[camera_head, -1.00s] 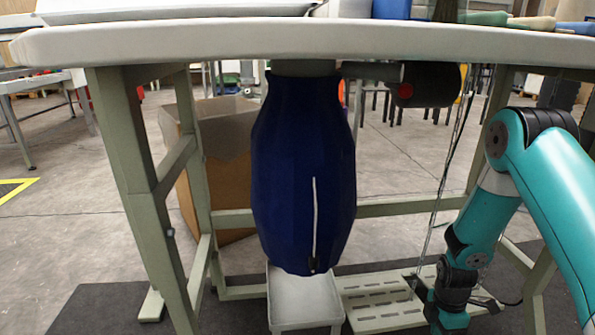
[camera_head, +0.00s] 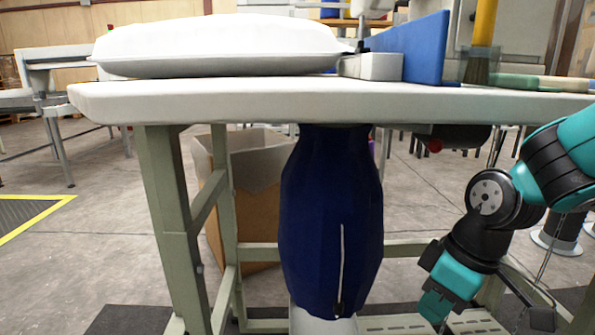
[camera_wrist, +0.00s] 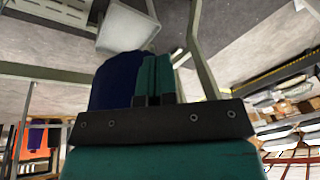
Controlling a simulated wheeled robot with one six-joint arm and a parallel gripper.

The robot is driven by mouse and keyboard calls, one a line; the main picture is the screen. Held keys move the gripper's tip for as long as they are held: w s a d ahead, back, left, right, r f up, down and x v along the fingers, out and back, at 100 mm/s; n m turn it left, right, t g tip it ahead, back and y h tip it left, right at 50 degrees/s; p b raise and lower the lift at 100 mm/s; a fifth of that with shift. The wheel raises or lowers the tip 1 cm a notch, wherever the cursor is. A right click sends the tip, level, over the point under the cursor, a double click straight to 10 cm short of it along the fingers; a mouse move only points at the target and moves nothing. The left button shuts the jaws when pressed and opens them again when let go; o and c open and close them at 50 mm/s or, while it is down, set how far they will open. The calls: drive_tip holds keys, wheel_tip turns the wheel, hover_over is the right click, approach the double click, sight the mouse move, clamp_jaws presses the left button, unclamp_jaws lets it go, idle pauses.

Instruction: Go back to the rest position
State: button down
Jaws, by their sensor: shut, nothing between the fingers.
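My gripper (camera_head: 436,303) is at the lower right of the head view, its teal fingers together and empty. It points down and left, to the right of the blue bag and apart from it in the picture. In the wrist view the closed fingers (camera_wrist: 155,78) show in front of the bag. The dark blue bag (camera_head: 333,220) hangs under the table, with a thin white line down its front; it also shows in the wrist view (camera_wrist: 113,82).
The white table (camera_head: 240,103) spans the view on pale green legs. A white pillow (camera_head: 215,45) lies on it, beside an upright blue panel (camera_head: 425,48). A cardboard box (camera_head: 255,175) stands behind the left legs. A pale tray (camera_wrist: 128,27) shows in the wrist view.

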drive_tip(key=s+a+r+m+y+p, duration=0.1)
drive_tip(key=s+a+r+m+p, duration=0.25)
drive_tip(key=s+r, duration=0.85)
wheel_tip(320, 180, up, 36)
drive_tip(key=p, duration=3.6)
drive_tip(key=shift+a+f+n+g+p, duration=0.15)
drive_tip(key=shift+f+n+g+p, duration=0.15)
drive_tip(key=shift+n+p, duration=0.15)
